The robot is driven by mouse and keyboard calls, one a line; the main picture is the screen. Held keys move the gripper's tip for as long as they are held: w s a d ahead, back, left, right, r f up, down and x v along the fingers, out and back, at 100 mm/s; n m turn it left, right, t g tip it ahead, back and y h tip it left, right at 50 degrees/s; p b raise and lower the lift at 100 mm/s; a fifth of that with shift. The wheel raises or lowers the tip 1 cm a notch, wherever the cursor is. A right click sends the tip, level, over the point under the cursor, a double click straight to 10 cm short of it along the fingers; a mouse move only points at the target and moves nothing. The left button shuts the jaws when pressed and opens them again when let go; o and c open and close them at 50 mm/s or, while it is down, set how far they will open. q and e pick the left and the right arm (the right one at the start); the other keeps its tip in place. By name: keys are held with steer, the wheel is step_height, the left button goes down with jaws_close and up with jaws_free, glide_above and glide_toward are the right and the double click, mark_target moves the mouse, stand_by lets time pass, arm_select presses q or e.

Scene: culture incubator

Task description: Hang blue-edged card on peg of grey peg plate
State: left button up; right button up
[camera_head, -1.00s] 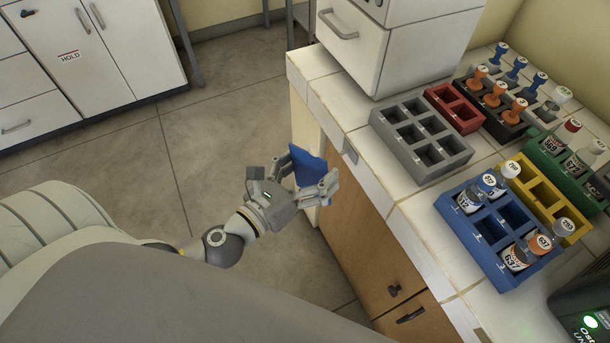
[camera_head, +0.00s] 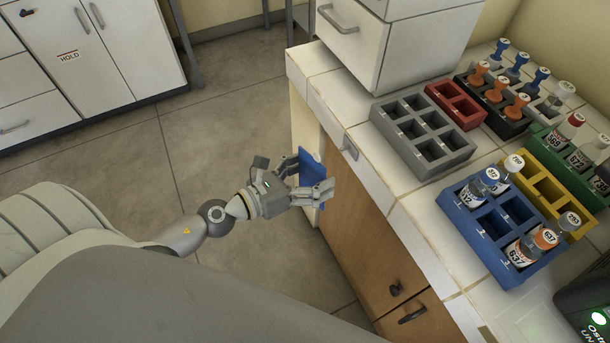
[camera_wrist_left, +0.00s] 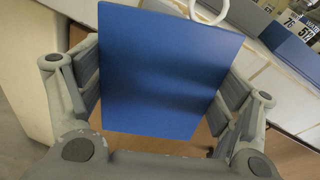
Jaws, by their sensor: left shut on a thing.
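My left gripper (camera_head: 309,178) is shut on the blue card (camera_head: 311,164), in front of the counter's left side and below its top. In the left wrist view the card (camera_wrist_left: 165,75) shows a broad blue face between the two fingers, with a white ring (camera_wrist_left: 208,10) at its top edge, partly cut off by the frame. A small grey plate (camera_head: 349,148), which looks like the peg plate, is on the counter's front edge, up and right of the card and apart from it. Its peg is too small to make out. My right gripper is not in view.
The white tiled counter (camera_head: 375,185) carries a grey rack (camera_head: 392,138), a blue rack (camera_head: 520,272) with bottles, and several other racks. A white drawer cabinet (camera_head: 395,60) stands at its back. Wooden drawers (camera_head: 365,250) are below. The floor to the left is clear.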

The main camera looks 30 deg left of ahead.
mark_target(348, 163)
arm_select(q)
steer(key=shift+m+g+h, duration=0.6)
steer(key=shift+g+h, duration=0.1)
steer(key=shift+h, duration=0.1)
steer(key=f, duration=0.1)
steer(key=w+a+f, duration=0.1)
steer(key=a+f+b, duration=0.1)
steer(key=shift+w+f, duration=0.15)
steer(key=shift+f, duration=0.1)
steer(key=shift+w+a+f, duration=0.1)
steer(key=shift+a+f, duration=0.05)
steer(key=shift+f, duration=0.05)
steer(key=shift+x, duration=0.75)
steer(key=shift+r+p+x, duration=0.2)
steer(key=shift+p+x, duration=0.2)
steer(key=shift+x, duration=0.85)
steer(key=shift+r+p+x, duration=0.15)
steer(key=shift+p+x, duration=0.25)
steer(key=shift+x, duration=0.85)
steer(key=shift+w+d, duration=0.4)
steer(key=shift+w+d+f, duration=0.4)
steer(key=shift+w+d, duration=0.05)
steer(key=shift+w, duration=0.1)
